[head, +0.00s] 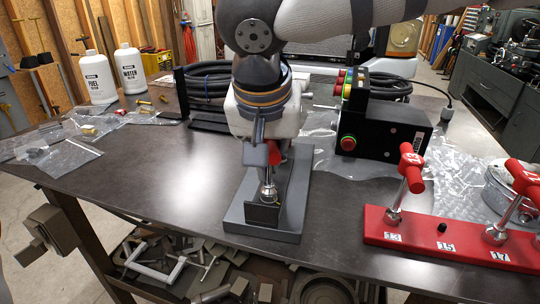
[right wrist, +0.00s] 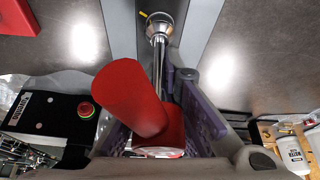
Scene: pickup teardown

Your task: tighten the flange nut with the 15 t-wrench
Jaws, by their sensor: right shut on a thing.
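My right gripper (head: 268,152) is above the middle of the table and shut on the red-handled T-wrench (right wrist: 140,100). In the right wrist view the red handle sits between the purple finger pads, and the steel shank runs to a round socket (right wrist: 159,24). In the head view the socket (head: 267,190) is down at the upright plate of a dark grey fixture (head: 292,215). The flange nut cannot be made out; the socket end hides that spot. The red wrench rack (head: 440,242) has an empty hole at label 15. My left gripper is not in view.
The 13 wrench (head: 407,180) and the 17 wrench (head: 512,200) stand upright in the rack at right. A black control box (head: 385,135) with red buttons is behind. The table's left front is clear.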

